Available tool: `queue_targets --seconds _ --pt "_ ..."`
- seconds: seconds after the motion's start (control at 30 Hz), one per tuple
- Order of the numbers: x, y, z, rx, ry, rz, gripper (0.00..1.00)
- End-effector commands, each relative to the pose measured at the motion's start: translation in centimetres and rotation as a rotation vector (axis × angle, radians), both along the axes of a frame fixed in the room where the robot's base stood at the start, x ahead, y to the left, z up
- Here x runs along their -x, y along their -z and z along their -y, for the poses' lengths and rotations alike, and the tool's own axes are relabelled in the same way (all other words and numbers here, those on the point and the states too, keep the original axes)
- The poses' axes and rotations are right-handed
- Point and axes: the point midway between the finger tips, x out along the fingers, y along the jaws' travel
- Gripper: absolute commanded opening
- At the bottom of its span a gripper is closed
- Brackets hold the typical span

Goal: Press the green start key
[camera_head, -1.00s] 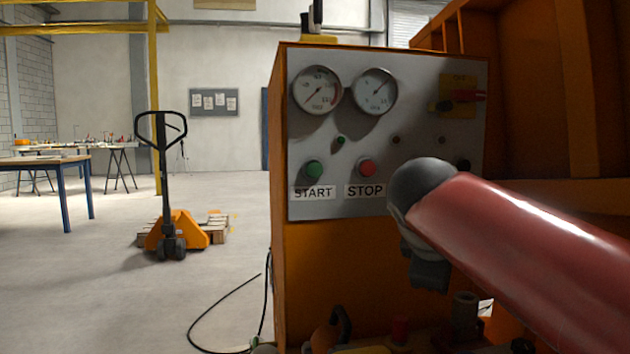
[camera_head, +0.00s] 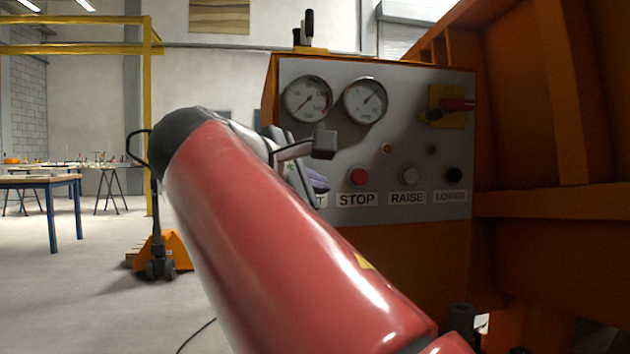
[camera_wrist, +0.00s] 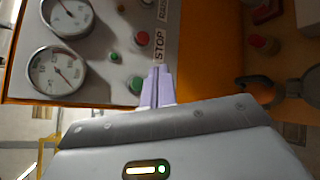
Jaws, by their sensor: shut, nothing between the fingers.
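The green start key (camera_wrist: 136,84) shows in the wrist view on the grey control panel (camera_wrist: 100,85), near the red stop key (camera_wrist: 142,39). My gripper (camera_wrist: 157,72) is shut and empty, with its pale purple fingertips just right of the green key in that picture. Whether they touch the panel I cannot tell. In the head view my red arm and wrist hide the green key and most of the START label. There a purple finger of my gripper (camera_head: 318,181) shows left of the red stop key (camera_head: 358,176).
Two gauges (camera_head: 307,98) sit at the panel's upper left. Orange machine walls (camera_head: 545,110) stand at right. A pallet truck (camera_head: 165,255) stands on open floor at left.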

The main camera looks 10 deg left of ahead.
Motion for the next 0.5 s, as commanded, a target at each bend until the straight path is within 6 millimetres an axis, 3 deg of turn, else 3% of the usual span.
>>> queue_targets --seconds 0.27,0.5 --pt "-0.3 -0.1 -0.1 0.000 0.001 -0.002 0.00" --pt "-2.6 -0.5 -1.0 0.001 0.003 -0.002 0.00"
